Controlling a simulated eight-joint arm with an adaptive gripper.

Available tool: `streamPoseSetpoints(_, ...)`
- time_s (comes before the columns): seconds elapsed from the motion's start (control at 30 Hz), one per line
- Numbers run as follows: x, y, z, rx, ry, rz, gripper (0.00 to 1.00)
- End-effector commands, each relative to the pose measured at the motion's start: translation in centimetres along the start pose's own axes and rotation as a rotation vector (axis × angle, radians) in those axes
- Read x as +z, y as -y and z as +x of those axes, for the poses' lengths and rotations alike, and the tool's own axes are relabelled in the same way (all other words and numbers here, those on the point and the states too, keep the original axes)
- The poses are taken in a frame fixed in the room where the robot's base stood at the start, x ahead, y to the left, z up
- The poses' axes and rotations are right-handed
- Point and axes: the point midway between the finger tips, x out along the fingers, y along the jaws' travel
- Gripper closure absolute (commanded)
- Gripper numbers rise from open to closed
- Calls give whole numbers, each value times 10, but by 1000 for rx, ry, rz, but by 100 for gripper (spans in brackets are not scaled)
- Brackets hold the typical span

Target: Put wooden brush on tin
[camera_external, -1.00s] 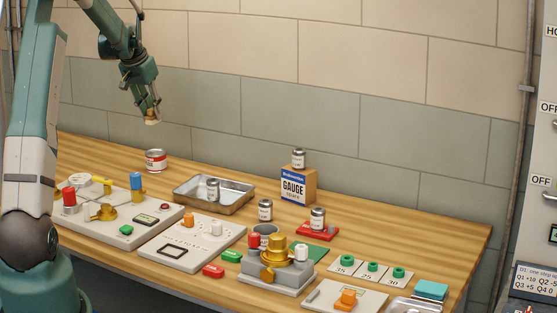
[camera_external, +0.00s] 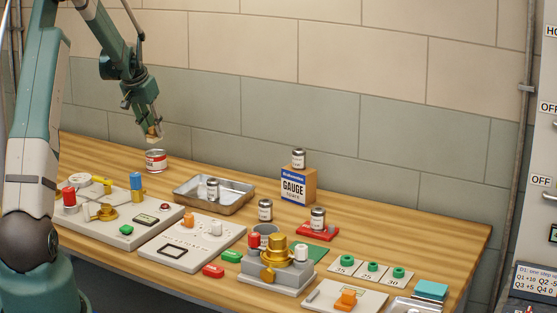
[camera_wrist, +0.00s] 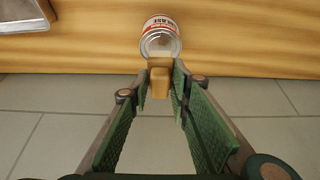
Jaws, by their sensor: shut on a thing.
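My gripper (camera_external: 153,135) is shut on the wooden brush (camera_external: 153,138), a small tan block, and holds it in the air just above the tin. In the wrist view the brush (camera_wrist: 160,83) sits between the green fingertips (camera_wrist: 160,85). The tin (camera_external: 155,160) is red and white and stands upright at the back left of the table; it also shows in the wrist view (camera_wrist: 160,37), just beyond the brush. A gap shows between brush and tin in the external view. The underside of the brush is hidden.
A metal tray (camera_external: 214,208) holding a small can lies right of the tin. A gauge box (camera_external: 298,184) with a can on top stands farther right. Panels with knobs (camera_external: 118,225) cover the front left. The tabletop around the tin is mostly clear.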

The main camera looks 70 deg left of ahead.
Motion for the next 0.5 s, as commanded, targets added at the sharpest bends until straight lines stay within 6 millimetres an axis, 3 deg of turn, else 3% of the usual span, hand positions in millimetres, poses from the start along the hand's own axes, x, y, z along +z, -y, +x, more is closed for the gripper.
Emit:
streamPoseSetpoints(0.23, 1, 0, 3, 0, 0, 0, 92)
streamPoseSetpoints(0.5, 12, 0, 28, 0, 0, 0, 92)
